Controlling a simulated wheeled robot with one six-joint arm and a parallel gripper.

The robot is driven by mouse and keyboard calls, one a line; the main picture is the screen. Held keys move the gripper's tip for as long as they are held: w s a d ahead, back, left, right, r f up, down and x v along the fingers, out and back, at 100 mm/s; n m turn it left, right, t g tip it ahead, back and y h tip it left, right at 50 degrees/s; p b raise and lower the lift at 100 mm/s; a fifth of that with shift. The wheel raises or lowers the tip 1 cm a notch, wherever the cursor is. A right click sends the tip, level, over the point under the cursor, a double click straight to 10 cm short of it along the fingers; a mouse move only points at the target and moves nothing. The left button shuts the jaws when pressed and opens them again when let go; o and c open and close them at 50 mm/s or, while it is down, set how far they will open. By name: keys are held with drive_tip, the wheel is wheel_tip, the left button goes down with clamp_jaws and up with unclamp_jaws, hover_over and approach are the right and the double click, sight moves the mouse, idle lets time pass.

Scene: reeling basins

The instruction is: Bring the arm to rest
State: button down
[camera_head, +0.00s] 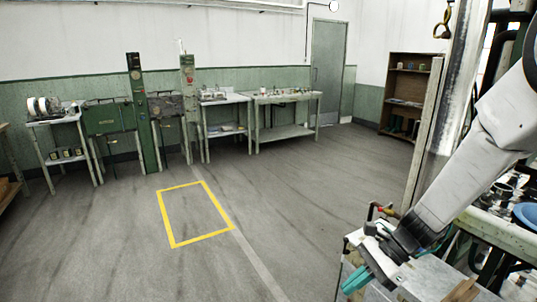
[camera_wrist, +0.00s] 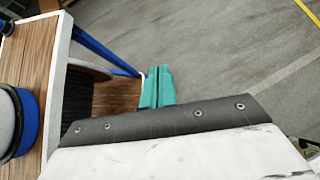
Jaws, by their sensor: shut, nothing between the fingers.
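My arm comes in from the right edge of the head view, its white links slanting down and to the left. My gripper (camera_head: 353,282) has teal fingers, low at the right of the picture, pointing down and left. In the wrist view the teal fingers of my gripper (camera_wrist: 157,76) lie side by side with their tips together. Nothing shows between them. In that view they are seen over grey floor and beside a wood-topped surface with a white edge.
A yellow floor outline (camera_head: 197,213) lies on open grey floor. A long workbench (camera_head: 287,97), a left table (camera_head: 62,118) and green machine posts (camera_head: 143,115) stand along the back wall. A brown shelf (camera_head: 408,95) stands near the grey door (camera_head: 328,72). Cluttered benches crowd the right.

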drive_tip(key=s+d+r+n+t+h, duration=0.1)
drive_tip(key=s+d+r+n+h, duration=0.2)
drive_tip(key=s+r+n, duration=0.5)
drive_tip(key=s+d+r+n+t+h, duration=0.2)
drive_tip(key=s+d+r+n+h, duration=0.2)
drive_tip(key=s+r+n+h, duration=0.2)
drive_tip(key=s+r+n, duration=0.2)
drive_tip(key=s+r, duration=0.2)
drive_tip(key=s, duration=0.1)
drive_tip(key=shift+d+r, duration=0.15)
drive_tip(key=shift+r, duration=0.1)
idle(1.0)
